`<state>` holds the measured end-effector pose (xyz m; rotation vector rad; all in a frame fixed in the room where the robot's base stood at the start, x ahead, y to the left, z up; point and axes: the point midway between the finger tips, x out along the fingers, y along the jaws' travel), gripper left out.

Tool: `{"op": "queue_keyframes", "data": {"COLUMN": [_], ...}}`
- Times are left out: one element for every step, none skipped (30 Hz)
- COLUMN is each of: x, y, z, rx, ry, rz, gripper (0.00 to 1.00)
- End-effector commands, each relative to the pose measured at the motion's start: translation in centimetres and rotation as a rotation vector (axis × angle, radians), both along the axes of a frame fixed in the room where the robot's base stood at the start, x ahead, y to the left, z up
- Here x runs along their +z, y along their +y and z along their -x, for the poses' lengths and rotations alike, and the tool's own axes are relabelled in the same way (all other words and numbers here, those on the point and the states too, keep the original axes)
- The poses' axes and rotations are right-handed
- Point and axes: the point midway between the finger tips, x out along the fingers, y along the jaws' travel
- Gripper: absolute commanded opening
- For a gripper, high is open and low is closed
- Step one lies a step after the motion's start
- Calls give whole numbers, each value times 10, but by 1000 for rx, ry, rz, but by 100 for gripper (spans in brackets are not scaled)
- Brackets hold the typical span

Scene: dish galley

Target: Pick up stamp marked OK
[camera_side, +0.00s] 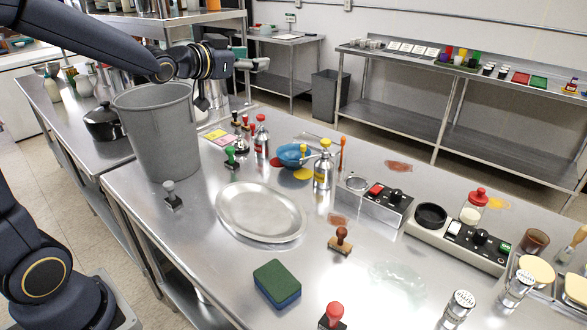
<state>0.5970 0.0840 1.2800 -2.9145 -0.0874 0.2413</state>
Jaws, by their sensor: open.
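Several hand stamps stand on the steel table, and I cannot read a mark on any. One has a grey handle (170,195) in front of the grey bin, one a green handle (230,157), one a brown wooden handle (341,240) near the middle, and one a red handle (334,316) at the front edge. More small stamps (242,124) crowd together at the back left. I cannot tell which is the OK stamp. My gripper (262,64) is open and empty, high above the table's back left, apart from every stamp.
A tall grey bin (156,130) stands at the left beneath my arm. Control boxes (460,240) and jars fill the right. Small bare patches lie between them.

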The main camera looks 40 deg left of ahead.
Motion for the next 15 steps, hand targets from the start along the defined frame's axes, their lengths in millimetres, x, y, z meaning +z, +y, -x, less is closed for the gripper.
{"op": "queue_keyframes", "data": {"x": [-24, -35, -53, -68, -85, -108, -127, -147, -172, -193, -212, -238, -257, -273, -291], "y": [21, 32, 46, 58, 70, 86, 98, 110, 126, 136, 146, 159, 167, 174, 182], "z": [-20, -29, -40, -46, -52, -56, -58, -58, -56, -53, -50, -43, -37, -31, -24], "rx": [2, -2, -7, -7, -8, -5, 0, 6, 18, 30, 43, 64, 81, 99, 120], "ry": [-5, -15, -26, -30, -32, -33, -28, -20, -8, 7, 23, 53, 77, 98, 121], "rz": [3, 4, 10, 18, 27, 43, 56, 73, 93, 111, 127, 149, 167, 184, 204], "gripper": [61, 61, 61, 61, 61, 61, 61, 61, 61, 61, 61, 61, 61, 61, 61]}}
